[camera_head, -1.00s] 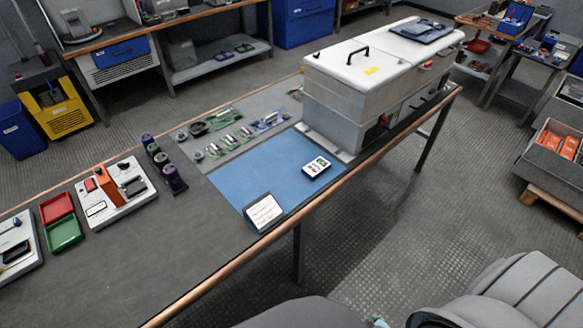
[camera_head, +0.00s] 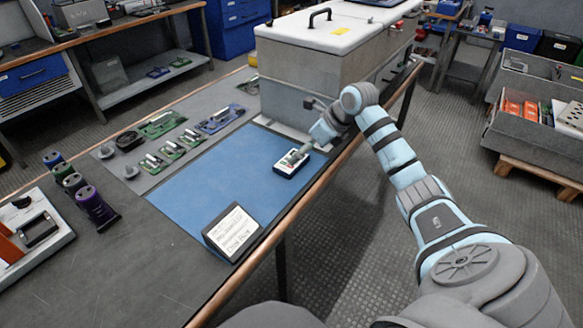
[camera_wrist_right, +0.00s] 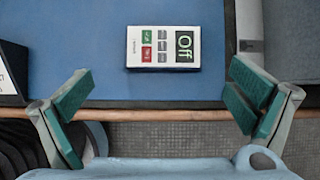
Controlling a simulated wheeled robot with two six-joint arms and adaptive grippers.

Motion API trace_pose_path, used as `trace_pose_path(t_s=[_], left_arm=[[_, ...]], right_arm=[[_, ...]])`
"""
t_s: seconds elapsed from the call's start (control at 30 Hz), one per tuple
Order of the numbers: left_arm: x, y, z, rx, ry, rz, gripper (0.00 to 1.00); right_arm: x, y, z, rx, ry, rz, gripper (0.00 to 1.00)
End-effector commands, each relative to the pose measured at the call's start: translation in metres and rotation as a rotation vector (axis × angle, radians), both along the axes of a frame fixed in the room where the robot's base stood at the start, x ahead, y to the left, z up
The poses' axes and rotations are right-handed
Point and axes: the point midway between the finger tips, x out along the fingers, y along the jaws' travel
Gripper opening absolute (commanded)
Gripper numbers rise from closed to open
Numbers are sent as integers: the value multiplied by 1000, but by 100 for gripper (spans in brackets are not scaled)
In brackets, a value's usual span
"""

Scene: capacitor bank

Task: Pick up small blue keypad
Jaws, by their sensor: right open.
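A small keypad (camera_head: 286,169) with a white face lies flat on the blue mat (camera_head: 205,170), near the table's front edge. In the right wrist view the keypad (camera_wrist_right: 150,62) shows a dark display reading "Off" and small grey, green and red buttons. No blue shows on it. My right gripper (camera_wrist_right: 164,92) is open and empty, its green-padded fingers spread wide on either side, nearer the table edge than the keypad. My left gripper is out of view.
A big grey box with a white lid (camera_head: 325,55) stands behind the mat. A tilted text sign (camera_head: 232,232) sits at the mat's near-left corner. Several small parts (camera_head: 165,150) and dark cylinders (camera_head: 95,207) lie left of the mat. The mat around the keypad is mostly clear.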

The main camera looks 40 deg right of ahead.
Motion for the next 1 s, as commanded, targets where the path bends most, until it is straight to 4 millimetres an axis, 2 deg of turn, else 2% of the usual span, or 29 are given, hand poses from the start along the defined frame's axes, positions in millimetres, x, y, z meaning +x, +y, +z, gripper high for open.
trace_pose_path(t_s=[0.03, 0.17, 0.4, 0.63, 0.9, 1.0], left_arm=[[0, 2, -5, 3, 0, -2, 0], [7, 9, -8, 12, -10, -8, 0], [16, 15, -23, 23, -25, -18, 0], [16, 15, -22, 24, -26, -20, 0], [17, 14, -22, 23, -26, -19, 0], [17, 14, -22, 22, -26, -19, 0]], right_arm=[[6, 3, -10, 5, -1, 0, 100], [14, 4, -23, 3, -1, -1, 100], [37, 6, -60, 3, 0, -3, 100], [39, 6, -62, 0, -1, -4, 100], [39, 6, -62, 1, -1, -4, 58], [39, 6, -62, 1, -1, -4, 57]])
